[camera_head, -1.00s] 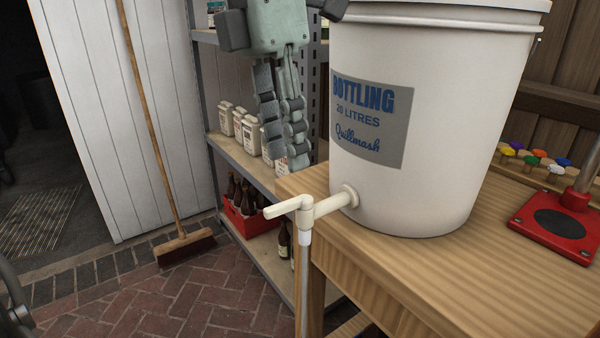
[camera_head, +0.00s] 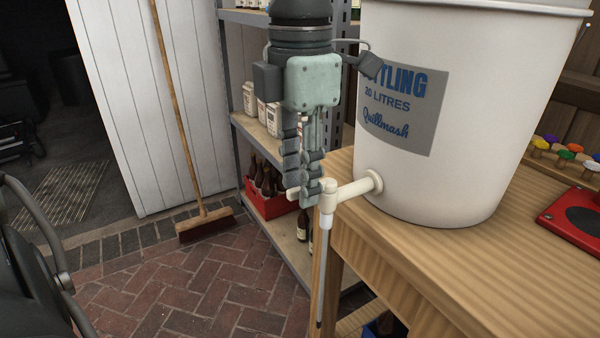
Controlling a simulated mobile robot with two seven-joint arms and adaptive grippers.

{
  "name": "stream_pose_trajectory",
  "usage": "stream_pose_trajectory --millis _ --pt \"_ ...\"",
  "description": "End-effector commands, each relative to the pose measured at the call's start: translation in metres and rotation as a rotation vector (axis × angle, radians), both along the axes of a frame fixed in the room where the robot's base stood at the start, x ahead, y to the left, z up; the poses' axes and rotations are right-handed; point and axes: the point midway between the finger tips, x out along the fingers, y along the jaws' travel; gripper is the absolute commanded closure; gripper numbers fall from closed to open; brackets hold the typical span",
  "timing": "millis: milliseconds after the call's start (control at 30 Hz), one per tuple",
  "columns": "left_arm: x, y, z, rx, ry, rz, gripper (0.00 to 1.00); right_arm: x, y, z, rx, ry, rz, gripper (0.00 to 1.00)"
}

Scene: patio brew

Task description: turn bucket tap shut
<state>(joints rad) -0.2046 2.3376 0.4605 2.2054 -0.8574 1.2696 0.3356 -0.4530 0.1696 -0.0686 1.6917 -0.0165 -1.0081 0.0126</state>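The white bottling bucket (camera_head: 455,110) stands on the wooden bench. Its cream tap (camera_head: 352,194) sticks out to the left from the bucket's lower side, past the bench edge. A pale tube (camera_head: 325,262) runs down below the tap. The tap's lever points left and is mostly hidden behind my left gripper's fingers; its pale tip (camera_head: 291,194) shows just left of them. My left gripper (camera_head: 302,195) hangs fingers down at the lever. The fingers look close together, but the view does not show whether they grip or only touch it. My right gripper is out of view.
Behind the gripper is a metal shelf (camera_head: 266,146) with white containers and a red crate (camera_head: 266,203) of bottles. A broom (camera_head: 205,222) leans against the white wall.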

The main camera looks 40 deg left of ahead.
Motion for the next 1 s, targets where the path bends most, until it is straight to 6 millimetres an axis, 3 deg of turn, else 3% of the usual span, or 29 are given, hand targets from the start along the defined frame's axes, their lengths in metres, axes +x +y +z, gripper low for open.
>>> stream_pose_trajectory --millis 67,300,767,1000 --pt "0.000 0.000 0.000 0.000 0.000 0.000 0.71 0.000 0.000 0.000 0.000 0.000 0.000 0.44" --pt "0.000 0.000 0.000 0.000 0.000 0.000 1.00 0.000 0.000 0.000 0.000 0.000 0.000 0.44" --pt "0.001 0.002 0.000 0.000 -0.001 -0.042 1.00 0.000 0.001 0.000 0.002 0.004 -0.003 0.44" --pt "0.005 0.007 -0.001 -0.002 -0.001 -0.184 1.00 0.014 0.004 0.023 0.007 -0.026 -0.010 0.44"
